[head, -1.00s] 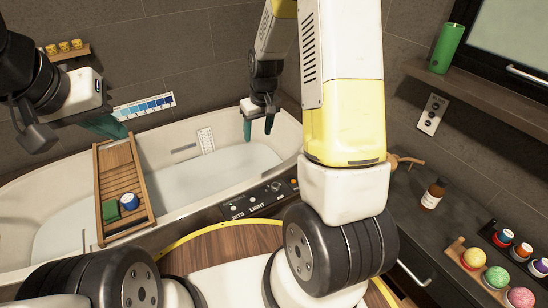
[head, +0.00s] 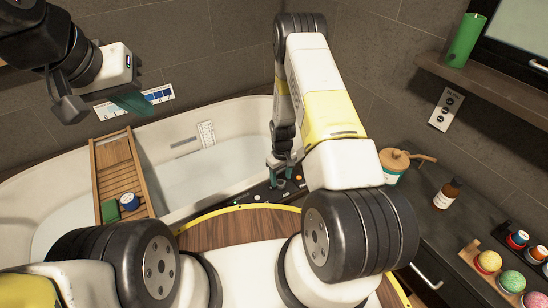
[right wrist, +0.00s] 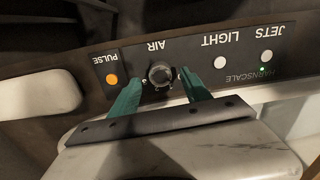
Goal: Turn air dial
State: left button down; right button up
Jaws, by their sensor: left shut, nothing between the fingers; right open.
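The air dial (right wrist: 160,74) is a dark round knob on a black control panel (right wrist: 190,55), which appears upside down in the right wrist view. My right gripper (right wrist: 161,90) is open, with one teal finger on each side of the dial; I cannot tell whether they touch it. In the head view my right gripper (head: 284,175) is at the panel (head: 262,193) on the tub's near rim, and the dial is hard to make out there. My left gripper (head: 132,104) is shut and empty, held up at the upper left, far from the panel.
Beside the dial are an orange PULSE button (right wrist: 112,79) and a white LIGHT button (right wrist: 220,62). A wooden tray (head: 122,170) spans the water-filled tub (head: 215,168).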

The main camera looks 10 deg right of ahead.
jog(key=shift+f, duration=1.05)
jog(key=shift+c, duration=0.5)
grip_shut()
